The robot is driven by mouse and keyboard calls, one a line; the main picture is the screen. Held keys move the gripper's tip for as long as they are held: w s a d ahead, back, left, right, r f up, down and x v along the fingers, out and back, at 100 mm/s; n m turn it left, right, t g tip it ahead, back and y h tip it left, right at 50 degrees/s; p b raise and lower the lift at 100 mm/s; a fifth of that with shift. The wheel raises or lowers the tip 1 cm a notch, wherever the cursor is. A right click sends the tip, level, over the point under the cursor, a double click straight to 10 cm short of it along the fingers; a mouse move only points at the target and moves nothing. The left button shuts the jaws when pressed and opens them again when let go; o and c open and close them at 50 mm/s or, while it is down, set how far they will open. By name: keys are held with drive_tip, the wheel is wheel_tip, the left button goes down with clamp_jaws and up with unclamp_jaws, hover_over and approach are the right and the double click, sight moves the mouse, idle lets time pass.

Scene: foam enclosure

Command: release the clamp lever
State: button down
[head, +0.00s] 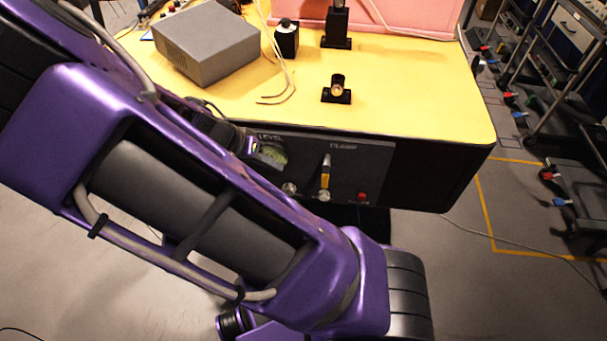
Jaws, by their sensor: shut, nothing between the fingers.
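The clamp lever (326,172) is on the dark front panel (365,155) of the yellow-topped bench, under a label that seems to read "CLAMP". It has a pale upper part and a yellow-orange lower part, and stands nearly upright with a slight tilt. A round metal knob or pivot (323,196) is at its lower end. My purple arm crosses the left and lower picture in front of the panel's left part. I cannot make out my gripper; its fingers are hidden or out of frame.
Left of the lever are a "LEVEL" gauge (272,154) and another knob (289,188); a red button (361,197) is to the right. A grey box (207,42), a small black mount (337,90) and loose cables lie on the bench top (420,95).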

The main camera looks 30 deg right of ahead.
sight(326, 172)
drive_tip(key=shift+a+f, duration=0.1)
drive_tip(key=shift+f, duration=0.05)
drive_tip(key=d+f, duration=0.2)
drive_tip(key=d, duration=0.1)
drive_tip(key=s+d+f+b, duration=0.1)
drive_tip(key=d+f, duration=0.2)
drive_tip(key=d+f+b, duration=0.1)
drive_tip(key=d+f, duration=0.2)
drive_tip(key=shift+s+d, duration=0.15)
drive_tip(key=shift+s, duration=0.2)
